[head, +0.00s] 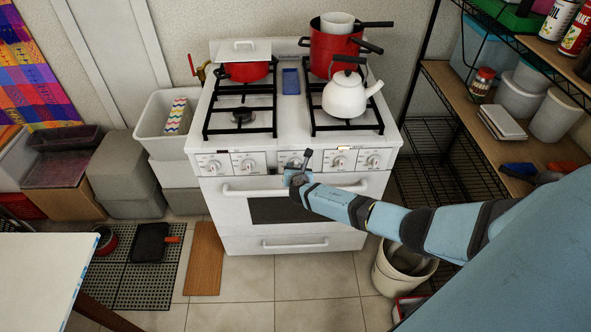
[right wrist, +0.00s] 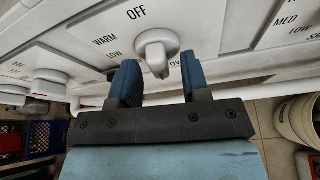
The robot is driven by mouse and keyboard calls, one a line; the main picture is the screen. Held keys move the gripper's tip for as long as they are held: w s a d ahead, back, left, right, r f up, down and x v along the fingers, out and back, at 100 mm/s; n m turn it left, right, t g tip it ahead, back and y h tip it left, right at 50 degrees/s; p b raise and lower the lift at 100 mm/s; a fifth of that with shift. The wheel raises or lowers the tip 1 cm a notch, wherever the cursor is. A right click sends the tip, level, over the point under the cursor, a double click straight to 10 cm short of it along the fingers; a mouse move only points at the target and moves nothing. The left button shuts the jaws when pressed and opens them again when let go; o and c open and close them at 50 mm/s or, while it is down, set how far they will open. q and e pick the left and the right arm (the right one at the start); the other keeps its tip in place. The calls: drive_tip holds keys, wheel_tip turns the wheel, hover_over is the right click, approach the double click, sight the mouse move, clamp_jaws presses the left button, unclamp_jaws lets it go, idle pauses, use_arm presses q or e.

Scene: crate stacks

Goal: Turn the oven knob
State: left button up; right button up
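The white oven knob (right wrist: 155,45) is on the stove's front panel, with OFF, WARM and LOW printed around it. Its grip bar points roughly downward in the right wrist view. My right gripper (right wrist: 159,72) is open, with one blue finger on each side of the knob's lower end. I see gaps between the fingers and the knob; no contact shows. In the head view my right gripper (head: 301,163) is at the middle of the white stove's (head: 225,187) front panel and largely hides this knob. My left gripper is not in view.
More knobs flank it, such as a left one (head: 249,164) and a right one (head: 373,161). The oven handle (head: 243,192) runs just below. A white kettle (head: 345,97) and red pots (head: 328,48) stand on top. A shelf rack (head: 470,110) is at right.

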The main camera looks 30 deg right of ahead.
drive_tip(key=p+v, duration=0.1)
drive_tip(key=v, duration=1.2)
drive_tip(key=shift+s+a+r, duration=0.15)
drive_tip(key=shift+s+r, duration=0.05)
drive_tip(key=shift+s, duration=0.1)
